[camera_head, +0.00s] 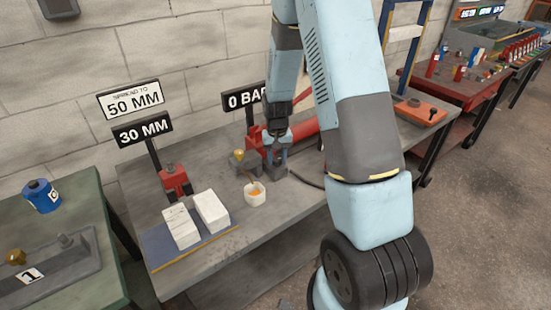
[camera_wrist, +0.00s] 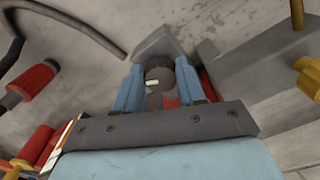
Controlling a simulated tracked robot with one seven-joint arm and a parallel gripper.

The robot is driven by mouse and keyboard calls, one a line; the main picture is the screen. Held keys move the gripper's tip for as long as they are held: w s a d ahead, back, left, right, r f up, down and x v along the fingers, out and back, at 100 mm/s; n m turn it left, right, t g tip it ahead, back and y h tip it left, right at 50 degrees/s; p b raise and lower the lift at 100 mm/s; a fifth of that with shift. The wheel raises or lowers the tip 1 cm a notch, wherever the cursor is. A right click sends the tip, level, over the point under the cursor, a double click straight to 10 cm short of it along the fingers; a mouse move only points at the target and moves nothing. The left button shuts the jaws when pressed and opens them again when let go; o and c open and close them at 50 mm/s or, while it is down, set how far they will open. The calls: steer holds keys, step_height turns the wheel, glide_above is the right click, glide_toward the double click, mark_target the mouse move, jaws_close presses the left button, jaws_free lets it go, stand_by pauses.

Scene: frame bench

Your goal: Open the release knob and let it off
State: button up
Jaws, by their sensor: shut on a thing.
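My gripper (camera_head: 276,152) points down at the red pump (camera_head: 304,130) on the grey bench. In the wrist view its two blue fingers (camera_wrist: 160,72) are shut on a round dark release knob (camera_wrist: 158,78) with a short white mark pointing left. The knob is hidden behind the fingers in the head view. The gauge sign (camera_head: 242,97) behind the pump reads 0 BA, its end hidden by my arm. A red spreader (camera_head: 174,181) stands at the left, below a sign reading 30 MM (camera_head: 143,130) and one reading SPREAD TO 50 MM (camera_head: 131,99).
Two white blocks (camera_head: 211,211) sit on a blue mat at the bench's front left. A dark hose (camera_wrist: 75,22) crosses the wrist view.

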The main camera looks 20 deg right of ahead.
mark_target(277, 159)
steer(key=shift+w+d+n, duration=0.1)
steer(key=shift+d+n, duration=0.1)
steer(key=shift+n, duration=0.9)
steer(key=o, duration=1.1)
steer(key=shift+a, duration=0.15)
steer(key=shift+c, duration=0.2)
step_height(277, 159, up, 14)
steer(key=shift+f, duration=0.15)
steer(key=s+r+t, duration=0.3)
steer(key=s+r, duration=1)
steer(key=r, duration=0.4)
steer(key=s+r+t, duration=0.1)
steer(key=s+r, duration=0.1)
steer(key=s, duration=0.5)
steer(key=s+r+t, duration=0.1)
steer(key=s+r, duration=0.2)
steer(key=s, duration=0.5)
steer(key=shift+a+r+t, duration=0.2)
steer(key=shift+r+t, duration=0.05)
steer(key=shift+t, duration=0.05)
